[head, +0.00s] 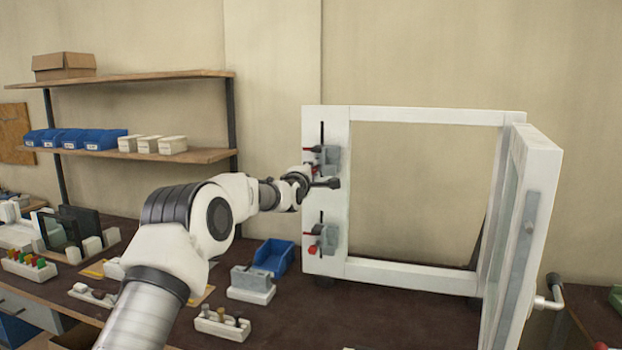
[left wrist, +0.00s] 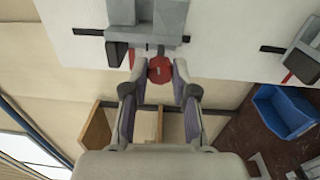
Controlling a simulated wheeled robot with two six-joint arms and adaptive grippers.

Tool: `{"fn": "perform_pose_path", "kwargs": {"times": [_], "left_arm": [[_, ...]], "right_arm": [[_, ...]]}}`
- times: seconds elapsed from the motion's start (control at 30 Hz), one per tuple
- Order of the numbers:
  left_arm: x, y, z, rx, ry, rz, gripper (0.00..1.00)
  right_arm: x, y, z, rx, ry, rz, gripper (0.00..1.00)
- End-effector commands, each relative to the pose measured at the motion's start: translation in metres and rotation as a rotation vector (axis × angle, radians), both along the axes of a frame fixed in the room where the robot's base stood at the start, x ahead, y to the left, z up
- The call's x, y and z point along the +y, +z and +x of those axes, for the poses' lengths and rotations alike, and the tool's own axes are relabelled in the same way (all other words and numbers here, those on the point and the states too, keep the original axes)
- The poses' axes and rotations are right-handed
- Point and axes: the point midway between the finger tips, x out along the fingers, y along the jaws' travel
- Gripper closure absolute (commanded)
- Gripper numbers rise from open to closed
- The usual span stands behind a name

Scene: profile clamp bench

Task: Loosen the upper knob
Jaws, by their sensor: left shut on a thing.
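The upper clamp (head: 329,156) sits on the left post of a white frame (head: 312,190), with a red lever (head: 310,149) at its side. My left gripper (head: 308,180) is at its lower front and hides the upper knob in the head view. In the left wrist view, the round red upper knob (left wrist: 160,69) is between the two fingertips of my left gripper (left wrist: 159,76), which is shut on it. The upper clamp's grey block (left wrist: 150,18) is just beyond it. The lower clamp (head: 328,236) has its own red knob (head: 312,250). My right gripper is not in view.
A white-framed door (head: 522,220) stands open at the frame's right. On the dark bench (head: 395,320), a blue bin (head: 274,257) and a grey-and-white fixture (head: 252,284) stand left of the frame. A shelf (head: 150,75) with boxes is at the back left.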

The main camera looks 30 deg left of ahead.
Motion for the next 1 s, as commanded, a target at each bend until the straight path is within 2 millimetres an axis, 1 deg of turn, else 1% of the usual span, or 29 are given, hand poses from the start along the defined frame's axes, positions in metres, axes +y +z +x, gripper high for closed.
{"fn": "perform_pose_path", "kwargs": {"times": [0.03, 0.1, 0.4, 0.63, 0.97, 1.0], "left_arm": [[0.0, -0.002, 0.0, -0.01, 0.0, -0.032, 1.0], [0.0, -0.002, 0.0, -0.021, 0.0, -0.078, 1.0], [0.0, 0.0, 0.0, -0.053, 0.0, -0.21, 1.0], [0.0, 0.001, 0.0, -0.059, 0.0, -0.24, 1.0], [0.0, 0.001, 0.0, -0.059, 0.0, -0.241, 1.0], [0.0, 0.001, 0.0, -0.059, 0.0, -0.24, 0.59]], "right_arm": [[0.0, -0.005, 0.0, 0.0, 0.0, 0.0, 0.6], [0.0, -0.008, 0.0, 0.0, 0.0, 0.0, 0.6], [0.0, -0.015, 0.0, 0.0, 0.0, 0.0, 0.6], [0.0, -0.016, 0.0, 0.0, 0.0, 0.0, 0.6], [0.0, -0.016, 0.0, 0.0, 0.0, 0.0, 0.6], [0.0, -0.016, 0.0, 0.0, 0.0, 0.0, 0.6]]}}
